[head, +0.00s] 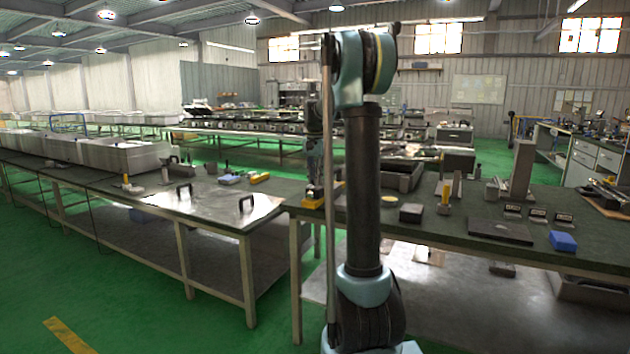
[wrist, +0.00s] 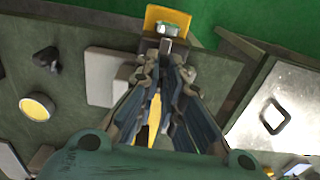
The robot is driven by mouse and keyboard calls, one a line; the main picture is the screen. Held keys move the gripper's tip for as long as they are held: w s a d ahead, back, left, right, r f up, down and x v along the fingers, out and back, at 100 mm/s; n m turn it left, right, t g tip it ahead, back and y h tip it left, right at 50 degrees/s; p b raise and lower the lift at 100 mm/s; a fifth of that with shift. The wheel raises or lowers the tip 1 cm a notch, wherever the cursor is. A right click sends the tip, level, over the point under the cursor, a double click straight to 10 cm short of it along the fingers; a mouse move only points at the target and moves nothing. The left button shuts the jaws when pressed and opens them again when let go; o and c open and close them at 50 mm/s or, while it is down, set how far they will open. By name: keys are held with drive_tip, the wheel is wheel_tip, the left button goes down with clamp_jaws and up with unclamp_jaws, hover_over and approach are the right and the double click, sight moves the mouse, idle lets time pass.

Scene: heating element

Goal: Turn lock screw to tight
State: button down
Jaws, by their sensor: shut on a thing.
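In the wrist view the lock screw (wrist: 168,31) shows as a small metallic piece at the top centre, on a yellow fixture (wrist: 155,15). My gripper (wrist: 167,54) points at it with its fingertips close together, shut on the screw. The fingers hide part of the screw, so its turned angle cannot be read. In the head view the yellow fixture (head: 312,203) sits at the left end of the right workbench, with my gripper (head: 314,186) just above it, partly behind my arm.
The workbench (head: 570,228) carries a dark flat plate (head: 499,231), a blue block (head: 563,241) and a dark block (head: 411,213). A metal-topped table (head: 215,208) with black handles stands to the left. Green floor lies open in front.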

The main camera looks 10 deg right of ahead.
drive_tip(key=c, duration=1.7)
unclamp_jaws()
wheel_tip(320, 180, up, 12)
drive_tip(key=shift+f, duration=0.1)
